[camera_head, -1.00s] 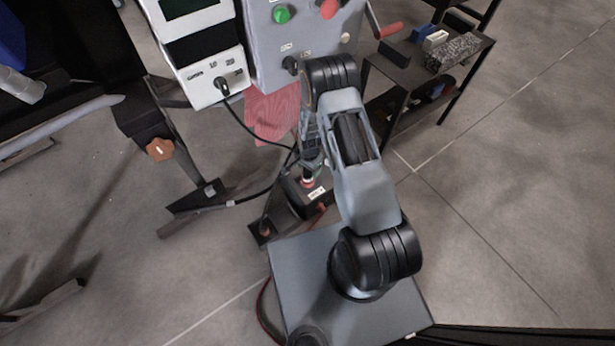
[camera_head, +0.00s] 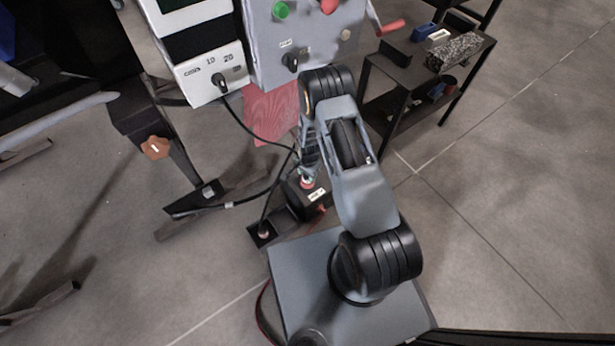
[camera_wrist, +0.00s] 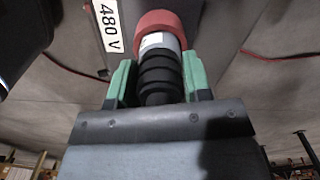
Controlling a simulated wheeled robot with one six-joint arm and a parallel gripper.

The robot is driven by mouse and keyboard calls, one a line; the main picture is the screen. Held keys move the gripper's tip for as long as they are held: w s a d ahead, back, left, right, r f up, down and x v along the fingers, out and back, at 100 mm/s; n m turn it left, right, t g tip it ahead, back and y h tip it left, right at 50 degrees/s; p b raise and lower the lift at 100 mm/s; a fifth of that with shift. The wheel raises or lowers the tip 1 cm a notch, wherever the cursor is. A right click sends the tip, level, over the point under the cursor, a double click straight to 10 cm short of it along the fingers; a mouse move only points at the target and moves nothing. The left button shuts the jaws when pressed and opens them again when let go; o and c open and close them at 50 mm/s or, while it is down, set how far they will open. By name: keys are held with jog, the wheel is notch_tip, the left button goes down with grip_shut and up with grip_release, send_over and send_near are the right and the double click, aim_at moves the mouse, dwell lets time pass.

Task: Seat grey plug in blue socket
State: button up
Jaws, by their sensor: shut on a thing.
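My gripper (camera_wrist: 159,80) is shut on the grey plug, with a green pad on each side of its black ribbed body (camera_wrist: 160,75). The plug's pale grey collar (camera_wrist: 158,41) points at a red ring (camera_wrist: 155,22) and appears to meet it. How far it goes in is hidden. The ring is by a dark box with a "480 V" label (camera_wrist: 107,27). In the head view my gripper (camera_head: 308,166) is low over this black box (camera_head: 312,198), with the reddish ring (camera_head: 307,183) under it. I cannot make out a blue socket.
A black cable (camera_head: 250,127) runs from the white panel (camera_head: 213,76) toward the floor. A second dark box (camera_head: 262,232) stands close at left. Open floor lies at far right.

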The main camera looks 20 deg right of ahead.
jog(key=shift+c, duration=0.8)
